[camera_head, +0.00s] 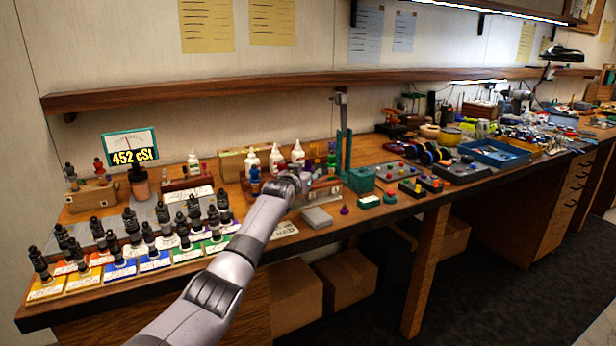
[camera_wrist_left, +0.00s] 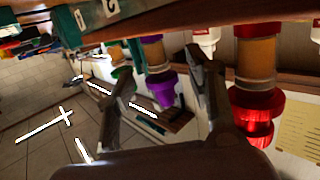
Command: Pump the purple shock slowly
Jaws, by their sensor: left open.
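The purple shock (camera_wrist_left: 160,90) shows in the left wrist view, with purple ends and an amber body. My left gripper (camera_wrist_left: 166,82) is open, with one finger on each side of the shock's purple end; I cannot tell whether either finger touches it. A red shock (camera_wrist_left: 258,92) stands to the right of the fingers, and a green one (camera_wrist_left: 120,72) is partly hidden behind the left finger. In the head view my left gripper (camera_head: 298,178) is at the bench's shock stand, and its wrist hides part of the stand. My right gripper is not in view.
A teal upright press (camera_head: 345,150) stands just right of the gripper. White bottles (camera_head: 276,158) stand behind it. Rows of dark shocks on coloured cards (camera_head: 155,262) fill the bench's left end. A gauge sign (camera_head: 131,147) reads 452 cSt. A grey box (camera_head: 317,217) lies near the front edge.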

